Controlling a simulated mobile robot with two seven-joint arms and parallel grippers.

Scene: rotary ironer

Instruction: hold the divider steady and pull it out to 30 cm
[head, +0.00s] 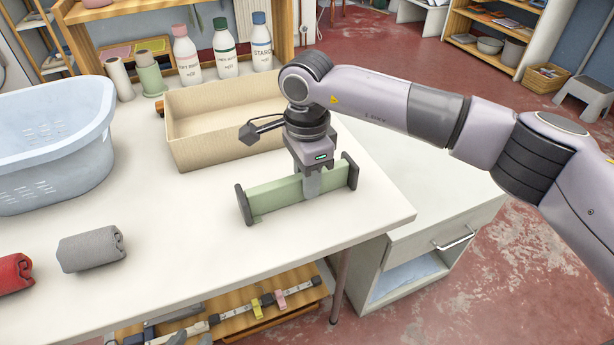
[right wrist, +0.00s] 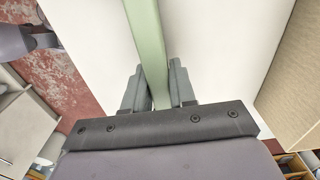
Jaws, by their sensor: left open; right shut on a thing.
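The divider is a pale green bar (head: 278,195) with a dark upright end plate at each side. It stands on the white table (head: 330,225) near its right front corner, in front of the beige box. My right gripper (head: 312,182) points down from above and is shut on the green bar, right of its middle. In the right wrist view the green bar (right wrist: 151,45) runs between the two grey fingers (right wrist: 158,95). A small pale green piece shows at the foot of the left end plate. My left gripper is not in view.
An open beige box (head: 200,150) stands behind the divider. A blue basket (head: 50,145) is at the left, with grey (head: 90,249) and red (head: 14,272) rolled cloths before it. Several bottles (head: 224,50) stand at the back.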

